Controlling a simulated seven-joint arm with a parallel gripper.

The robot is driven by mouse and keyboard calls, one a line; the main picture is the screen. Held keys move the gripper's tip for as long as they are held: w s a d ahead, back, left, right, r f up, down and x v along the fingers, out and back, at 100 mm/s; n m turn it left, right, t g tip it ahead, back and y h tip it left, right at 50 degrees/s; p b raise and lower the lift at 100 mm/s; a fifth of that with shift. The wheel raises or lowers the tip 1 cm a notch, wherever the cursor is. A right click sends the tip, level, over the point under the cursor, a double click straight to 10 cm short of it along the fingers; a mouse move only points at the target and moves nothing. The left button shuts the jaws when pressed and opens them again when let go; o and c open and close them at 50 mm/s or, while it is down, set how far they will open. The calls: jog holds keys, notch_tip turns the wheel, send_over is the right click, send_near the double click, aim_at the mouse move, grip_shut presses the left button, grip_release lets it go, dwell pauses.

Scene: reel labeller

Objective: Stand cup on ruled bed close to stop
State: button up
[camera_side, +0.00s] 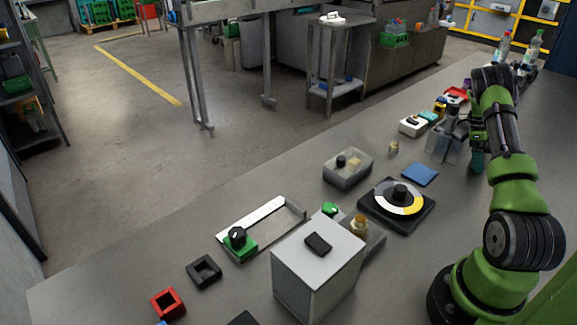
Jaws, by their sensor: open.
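The bed (266,211) is a long, shallow pale tray with a white strip along its far side, at left centre. Ruling marks are too small to make out. A green block with a black knob (238,240), possibly the stop, sits at its near left end. I cannot tell for certain which object is the cup; a small pale yellowish piece (393,147) stands alone on the table toward the right. My gripper (462,130) is at the upper right, above or beside a clear box (441,148), far from the bed. It is open; its fingertips are hard to make out.
A large white box with a black top piece (318,265) stands in front of the bed. A dial on a black base (397,204), a clear-lidded box (348,168) and a blue pad (420,174) lie between. Black (204,271) and red (168,303) square frames lie front left.

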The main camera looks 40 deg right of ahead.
jog(key=v, duration=1.2)
jog(key=w+a+r+n+t, duration=0.4)
jog(key=w+a+r+n, duration=0.45)
jog(key=a, duration=0.35)
jog(key=a+r+n+t, duration=0.3)
jog(key=a+n, duration=0.5)
jog(key=a, duration=0.8)
jog(key=a+r+n+t, duration=0.3)
jog(key=a+n, duration=0.5)
jog(key=a, duration=0.8)
jog(key=shift+w+r+y, duration=0.25)
jog(key=shift+r+y, duration=0.15)
jog(key=shift+r, duration=0.2)
jog(key=s+a+f+n, duration=0.1)
jog(key=s+a+n, duration=0.1)
jog(key=a, duration=0.1)
jog(key=s+a+n+t, duration=0.1)
jog(key=s+a+n, duration=0.1)
jog(key=a, duration=0.1)
jog(key=s+a+f+n+y, duration=0.1)
jog(key=s+a+n, duration=0.1)
jog(key=a+n, duration=0.1)
jog(key=shift+s+f+t, duration=0.1)
jog(key=shift+f+t, duration=0.25)
jog(key=shift+t, duration=0.05)
jog(key=shift+c, duration=0.6)
jog(key=shift+s+a+f+n, duration=0.15)
jog(key=shift+s+a+n, duration=0.05)
jog(key=shift+n, duration=0.05)
jog(key=shift+c, duration=1)
